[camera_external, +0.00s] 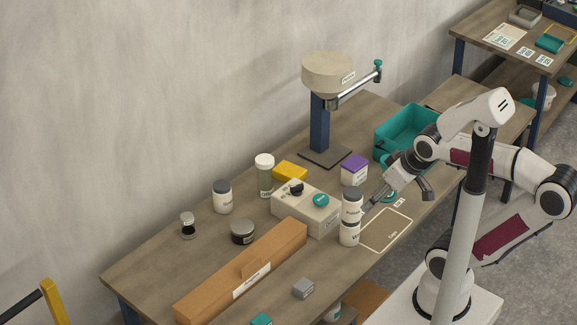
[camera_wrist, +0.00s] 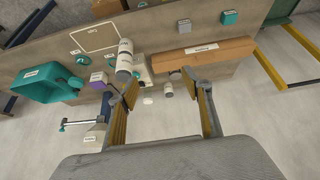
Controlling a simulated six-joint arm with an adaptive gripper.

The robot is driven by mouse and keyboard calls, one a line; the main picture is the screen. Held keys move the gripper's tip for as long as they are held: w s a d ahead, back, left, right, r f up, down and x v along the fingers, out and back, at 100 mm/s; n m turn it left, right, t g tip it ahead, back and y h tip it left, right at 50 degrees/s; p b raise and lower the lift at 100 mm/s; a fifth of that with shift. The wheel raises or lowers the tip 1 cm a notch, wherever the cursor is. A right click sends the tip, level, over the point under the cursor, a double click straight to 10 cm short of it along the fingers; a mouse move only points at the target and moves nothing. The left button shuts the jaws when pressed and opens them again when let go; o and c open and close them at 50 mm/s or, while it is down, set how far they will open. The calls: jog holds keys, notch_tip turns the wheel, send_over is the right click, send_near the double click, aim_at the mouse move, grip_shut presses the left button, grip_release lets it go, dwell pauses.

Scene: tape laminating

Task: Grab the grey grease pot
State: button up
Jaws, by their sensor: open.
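My gripper (camera_external: 368,207) is open and empty, well to the right of the pot, near the white containers in the external view. In the wrist view my gripper's (camera_wrist: 160,85) two fingers are spread apart with nothing held. A small grey-lidded container (camera_wrist: 168,89) shows between the fingertips; I cannot tell whether it is the pot.
White containers (camera_external: 349,235) and the control box (camera_external: 322,217) stand between my gripper and the pot. The long box (camera_external: 205,293) lies in front of the pot. A white bottle (camera_external: 222,201) and a small jar (camera_external: 187,230) stand near it. A press (camera_external: 321,120) stands behind.

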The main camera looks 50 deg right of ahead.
jog(key=w+a+r+t, duration=0.2)
jog(key=w, duration=1.7)
jog(key=n+t+y, duration=0.3)
jog(key=t, duration=0.2)
send_over(188, 225)
jog(key=s+d, duration=0.2)
jog(key=s, duration=0.1)
notch_tip(188, 225, down, 26)
jog(key=shift+w+d, duration=0.15)
jog(key=shift+f, duration=2.85)
